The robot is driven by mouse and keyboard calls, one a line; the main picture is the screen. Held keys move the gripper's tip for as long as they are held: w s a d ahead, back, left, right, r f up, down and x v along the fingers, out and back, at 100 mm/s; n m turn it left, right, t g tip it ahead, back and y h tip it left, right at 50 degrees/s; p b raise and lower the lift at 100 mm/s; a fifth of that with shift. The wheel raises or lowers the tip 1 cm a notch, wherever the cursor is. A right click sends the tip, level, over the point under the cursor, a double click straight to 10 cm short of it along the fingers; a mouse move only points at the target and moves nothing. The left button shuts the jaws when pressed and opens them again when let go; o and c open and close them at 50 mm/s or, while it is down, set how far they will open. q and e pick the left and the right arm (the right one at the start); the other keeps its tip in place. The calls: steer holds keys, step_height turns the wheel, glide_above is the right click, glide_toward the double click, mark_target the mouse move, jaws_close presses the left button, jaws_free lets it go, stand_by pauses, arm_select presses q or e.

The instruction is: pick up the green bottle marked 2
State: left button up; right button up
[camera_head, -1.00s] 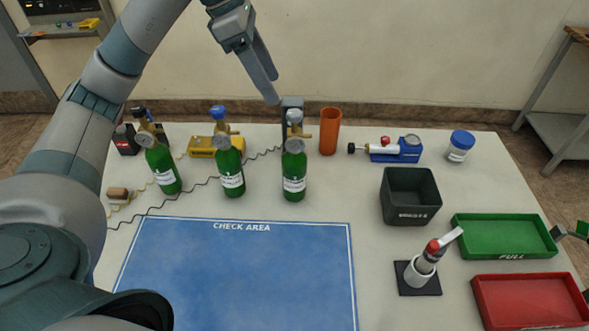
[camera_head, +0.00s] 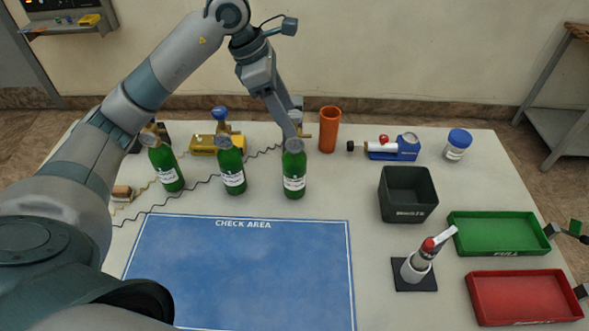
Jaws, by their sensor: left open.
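Three green bottles with white labels, valves and gauges stand upright in a row at the back of the table: a left one (camera_head: 165,168), a middle one (camera_head: 233,171) and a right one (camera_head: 294,173). The numbers on their labels are too small to read, so I cannot tell which is marked 2. The left and middle bottles have blue knobs or dark tops. My left gripper (camera_head: 294,128) is open, pointing down at the top of the right bottle. Its fingers overlap and partly hide that bottle's valve; I cannot tell if they touch. My right gripper is not in view.
An orange cup (camera_head: 330,130) stands just right of the right bottle. A yellow device (camera_head: 202,144) and dark cables lie behind and between the bottles. A black bin (camera_head: 408,196), green tray (camera_head: 497,234) and red tray (camera_head: 525,299) are at right. The blue check area (camera_head: 240,275) is clear.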

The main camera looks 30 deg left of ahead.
arm_select(q)
steer(key=shift+f, duration=0.1)
steer(key=shift+w+d+f+p, duration=0.2)
steer(key=shift+f+p, duration=0.3)
steer(key=shift+p, duration=0.1)
steer(key=p+x, duration=0.1)
steer(key=x, duration=0.2)
steer(key=shift+a, duration=0.1)
steer(key=shift+w+f+p, duration=0.2)
steer(key=shift+f+p, duration=0.1)
steer(key=shift+f, duration=0.15)
